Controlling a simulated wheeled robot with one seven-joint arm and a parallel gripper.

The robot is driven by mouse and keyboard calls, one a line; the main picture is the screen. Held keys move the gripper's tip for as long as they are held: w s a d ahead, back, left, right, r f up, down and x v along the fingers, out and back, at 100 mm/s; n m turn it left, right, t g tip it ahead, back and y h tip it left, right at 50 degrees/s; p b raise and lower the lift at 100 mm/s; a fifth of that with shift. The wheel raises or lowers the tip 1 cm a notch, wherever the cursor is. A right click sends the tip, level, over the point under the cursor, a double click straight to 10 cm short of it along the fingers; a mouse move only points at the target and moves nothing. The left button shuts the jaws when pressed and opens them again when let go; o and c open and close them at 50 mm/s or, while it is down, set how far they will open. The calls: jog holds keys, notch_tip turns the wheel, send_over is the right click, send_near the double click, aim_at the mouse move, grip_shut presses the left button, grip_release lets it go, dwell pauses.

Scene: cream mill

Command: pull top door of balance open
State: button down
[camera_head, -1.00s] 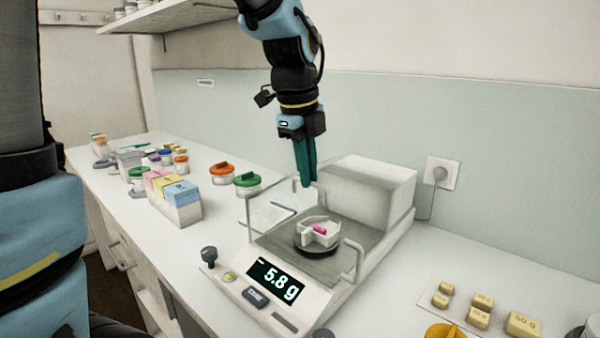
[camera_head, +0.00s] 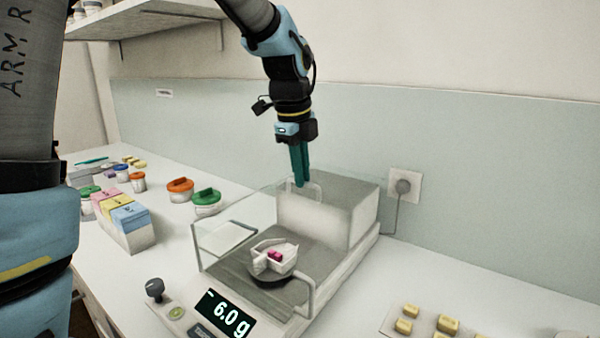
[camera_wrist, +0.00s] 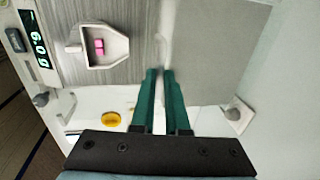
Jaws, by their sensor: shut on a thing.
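The balance has a pale rear housing (camera_head: 355,215), clear glass walls and a display (camera_head: 224,312) reading 6.0 g. A white weighing boat (camera_head: 288,262) with a pink piece (camera_head: 274,255) sits on its round pan. My gripper (camera_head: 301,184) points down at the top of the balance, above the front part of the housing. It is shut on the top door handle (camera_head: 318,188), a small pale bar mostly hidden by the fingers. The wrist view shows the green fingers (camera_wrist: 160,72) close together beside the open-looking chamber. The clear door pane itself is hard to make out.
Coloured boxes (camera_head: 128,215) and lidded jars (camera_head: 207,199) stand left of the balance. A wall socket (camera_head: 404,187) with a plug is behind right. A shelf (camera_head: 150,17) hangs at upper left.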

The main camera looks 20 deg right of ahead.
jog(key=c, duration=0.9)
grip_release()
jog(key=r, duration=0.3)
jog(key=a+r+b, duration=0.1)
jog(key=r, duration=0.3)
jog(key=s+a+r+b, duration=0.1)
jog(key=r, duration=0.2)
jog(key=shift+r, duration=0.3)
